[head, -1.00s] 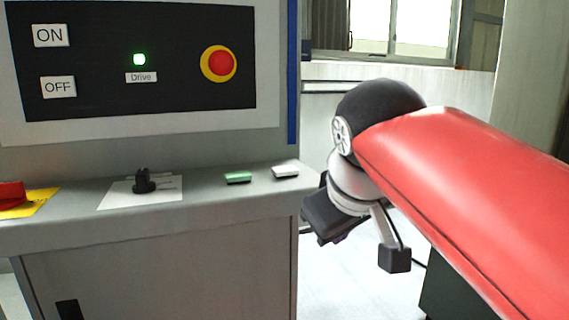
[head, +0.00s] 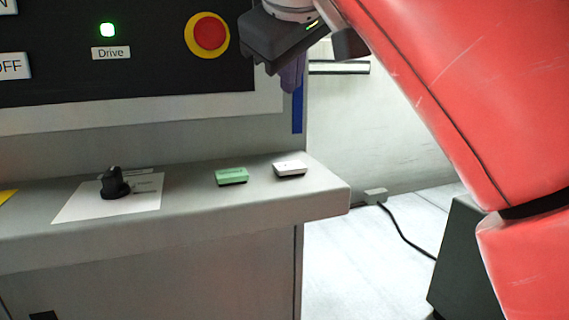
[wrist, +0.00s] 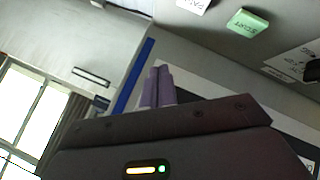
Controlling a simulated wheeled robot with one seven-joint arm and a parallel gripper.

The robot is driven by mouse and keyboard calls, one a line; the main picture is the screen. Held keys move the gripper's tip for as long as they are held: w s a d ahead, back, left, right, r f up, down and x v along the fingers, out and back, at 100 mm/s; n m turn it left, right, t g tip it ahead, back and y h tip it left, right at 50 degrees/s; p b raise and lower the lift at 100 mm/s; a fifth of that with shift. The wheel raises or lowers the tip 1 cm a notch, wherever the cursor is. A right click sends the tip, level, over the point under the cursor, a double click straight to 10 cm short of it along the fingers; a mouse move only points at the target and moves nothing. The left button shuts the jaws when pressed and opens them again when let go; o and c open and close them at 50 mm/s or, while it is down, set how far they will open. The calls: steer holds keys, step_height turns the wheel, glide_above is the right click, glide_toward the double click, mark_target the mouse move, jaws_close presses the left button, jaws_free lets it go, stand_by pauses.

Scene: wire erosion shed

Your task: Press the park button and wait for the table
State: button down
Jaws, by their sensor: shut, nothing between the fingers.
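The white button (head: 290,169) sits on the console ledge near its right end. In the wrist view the white button (wrist: 194,5) is cut by the top edge and its lettering begins with "PA". The green button (head: 231,176) is just left of it in the head view; in the wrist view the green button (wrist: 248,20) reads "START". My gripper (head: 291,82) is above the ledge, by the panel's right edge, apart from both buttons. Its purple fingers (wrist: 158,86) are together and empty. The machine table is not identifiable.
The ledge (head: 200,225) also holds a black knob (head: 115,184) on a white plate. The upright panel (head: 130,75) behind carries a red emergency stop (head: 210,35) and a lit green Drive lamp (head: 107,30). Open floor (head: 350,260) lies right of the console.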

mark_target(291, 168)
step_height(291, 168, down, 9)
steer(key=b, duration=0.7)
steer(key=shift+r, duration=0.15)
stand_by(1.7)
steer(key=shift+f, duration=0.45)
